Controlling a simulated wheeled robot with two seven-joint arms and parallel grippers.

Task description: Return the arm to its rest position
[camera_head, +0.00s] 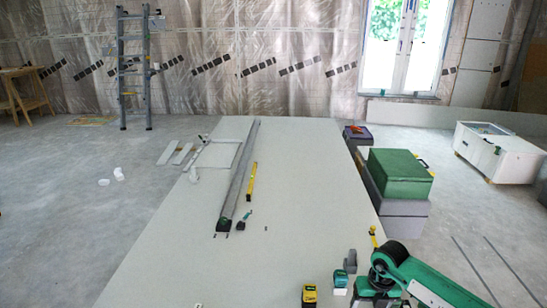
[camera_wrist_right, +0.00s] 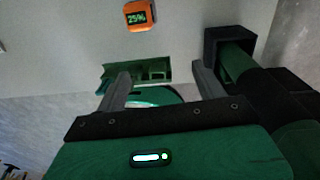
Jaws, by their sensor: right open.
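My right arm (camera_head: 415,275), green and black, reaches in from the lower right of the head view, over the near right part of the large pale panel (camera_head: 300,190). My right gripper (camera_wrist_right: 160,72) shows in the right wrist view with its two grey fingers spread apart. A green part with a curved edge (camera_wrist_right: 150,96) shows behind and between the fingers; I cannot tell what it is or how far off it lies. No held object is clear. My left gripper is not in view.
An orange device (camera_wrist_right: 140,15) reading 25% lies ahead of the fingers. A teal device (camera_head: 340,279) and a yellow-black one (camera_head: 309,296) sit at the panel's near edge. A long grey bar (camera_head: 238,180) and yellow level (camera_head: 251,182) lie farther back. Green box (camera_head: 400,174) stands right.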

